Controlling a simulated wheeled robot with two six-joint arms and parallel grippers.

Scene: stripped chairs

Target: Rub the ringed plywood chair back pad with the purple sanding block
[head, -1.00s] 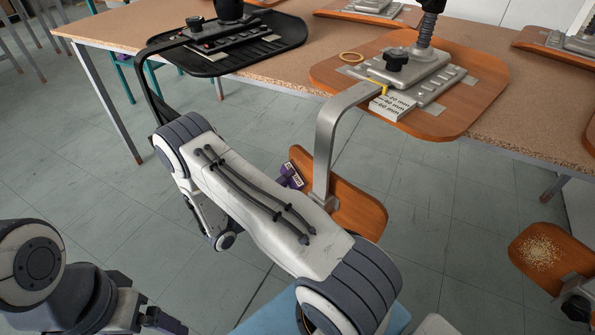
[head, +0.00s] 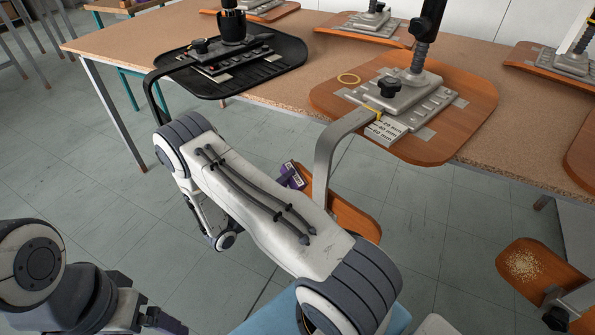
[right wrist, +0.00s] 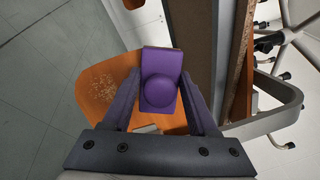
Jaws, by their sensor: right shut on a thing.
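The purple sanding block (head: 291,177) shows beside the pad. In the right wrist view the block (right wrist: 162,80) is held between the fingers of my right gripper (right wrist: 163,100), in front of an orange pad with pale dust; contact cannot be told. My left gripper (head: 165,320) shows only partly, low at left.
A black chair (head: 285,60) stands upside down to the left on the wooden table (head: 130,45). Another back pad with dust (head: 530,265) hangs at the right. Tiled floor is open at left.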

